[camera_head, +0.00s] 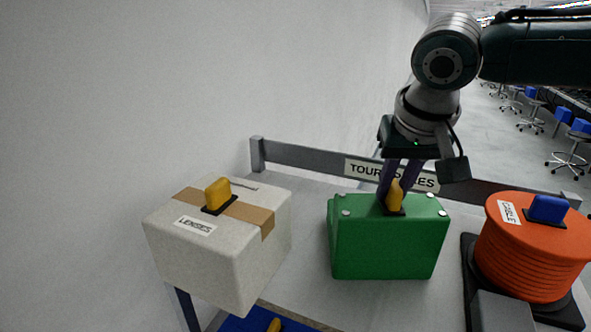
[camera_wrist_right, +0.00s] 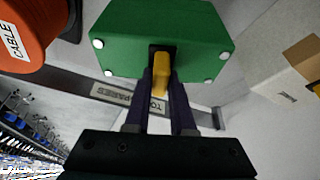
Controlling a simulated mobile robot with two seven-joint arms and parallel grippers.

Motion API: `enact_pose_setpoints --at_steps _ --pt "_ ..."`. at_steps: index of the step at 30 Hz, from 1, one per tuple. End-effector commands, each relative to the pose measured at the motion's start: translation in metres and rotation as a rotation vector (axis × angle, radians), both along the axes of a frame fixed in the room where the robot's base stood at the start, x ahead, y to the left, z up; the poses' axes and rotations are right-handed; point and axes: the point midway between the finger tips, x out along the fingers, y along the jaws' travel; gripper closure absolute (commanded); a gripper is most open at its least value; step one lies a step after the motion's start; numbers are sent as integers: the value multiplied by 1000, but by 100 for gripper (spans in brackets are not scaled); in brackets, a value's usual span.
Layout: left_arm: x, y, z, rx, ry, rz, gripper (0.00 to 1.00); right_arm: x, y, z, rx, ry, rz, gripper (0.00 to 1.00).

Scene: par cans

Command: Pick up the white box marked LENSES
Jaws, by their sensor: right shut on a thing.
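The white box marked LENSES (camera_head: 185,255) stands at the left end of the shelf top, with brown tape and a yellow grip (camera_head: 217,193) on a black plate on its lid. Part of it shows in the right wrist view (camera_wrist_right: 285,85). My right gripper (camera_head: 396,190) is over the green case (camera_head: 388,250), to the right of the white box. Its fingers are shut on the yellow grip of the green case (camera_wrist_right: 161,72). The case appears to sit on the shelf; its underside is hard to judge. My left gripper is not in view.
An orange cable reel (camera_head: 530,250) with a blue grip stands at the right on a black base, with a grey block (camera_head: 503,311) in front. A rail marked TOUR SPARES (camera_head: 300,158) runs behind. A blue surface (camera_head: 260,323) lies below the shelf front. A wall is at left.

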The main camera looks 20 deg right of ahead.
Motion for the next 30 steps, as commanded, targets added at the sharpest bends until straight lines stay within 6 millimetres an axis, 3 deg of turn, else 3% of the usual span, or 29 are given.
enact_pose_setpoints --at_steps 1,9,20,25,30 --pt "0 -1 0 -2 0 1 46 0 0 -2 0 1 0 77" --pt "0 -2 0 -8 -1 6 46 0 0 -1 0 0 0 48" --pt "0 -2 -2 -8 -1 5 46 -1 1 6 1 -2 2 48" --pt "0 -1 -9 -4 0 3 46 -11 6 31 -1 -4 3 48" --pt "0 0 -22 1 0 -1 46 -24 14 68 2 -7 2 48"
